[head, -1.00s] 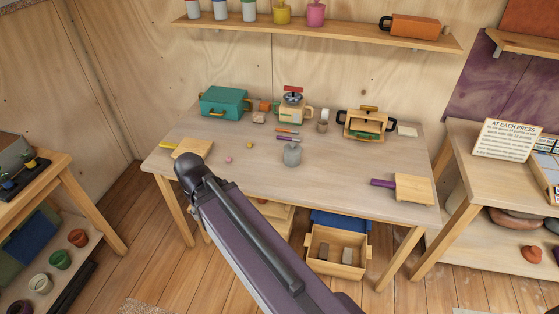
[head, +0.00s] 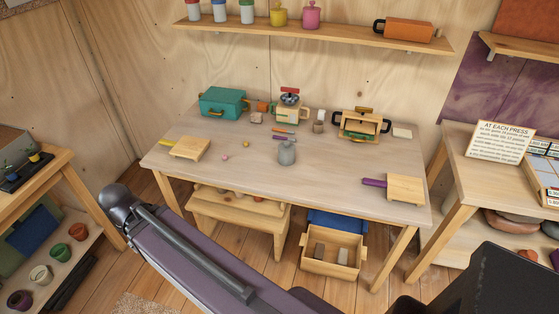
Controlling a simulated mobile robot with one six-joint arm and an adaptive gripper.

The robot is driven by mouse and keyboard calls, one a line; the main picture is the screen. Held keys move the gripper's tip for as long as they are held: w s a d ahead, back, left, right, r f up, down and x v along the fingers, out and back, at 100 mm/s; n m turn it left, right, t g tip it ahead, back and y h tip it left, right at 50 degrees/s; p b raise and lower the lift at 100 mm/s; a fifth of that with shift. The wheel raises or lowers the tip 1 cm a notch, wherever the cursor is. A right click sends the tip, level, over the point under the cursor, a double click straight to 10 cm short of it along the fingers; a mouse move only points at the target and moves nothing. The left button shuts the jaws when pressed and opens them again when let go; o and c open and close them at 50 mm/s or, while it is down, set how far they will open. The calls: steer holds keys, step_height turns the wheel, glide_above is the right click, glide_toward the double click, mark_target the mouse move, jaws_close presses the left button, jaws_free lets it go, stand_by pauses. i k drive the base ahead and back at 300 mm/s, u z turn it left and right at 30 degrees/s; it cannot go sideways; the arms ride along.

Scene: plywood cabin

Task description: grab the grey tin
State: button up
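A small grey rounded container (head: 287,153), the only grey tin-like thing I can make out, stands on the wooden table (head: 335,170), a little right of the middle. It looks upright, with a narrower top. My purple-grey arm link crosses the lower left of the head view, in front of the table and well apart from the container. My gripper's fingers do not show. Dark parts at the lower right look like mine.
Behind the container are small tools, a teal box (head: 224,101), a machine with a red top (head: 290,108) and a wooden press (head: 360,125). Boards lie left (head: 190,148) and right (head: 405,189). A stool (head: 238,208) and an open crate (head: 333,252) stand below.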

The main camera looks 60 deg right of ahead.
mark_target(284, 160)
steer(key=u, duration=0.15)
steer(key=k, duration=1.4)
steer(key=z, duration=1.35)
steer(key=i, duration=0.9)
steer(key=u, duration=0.1)
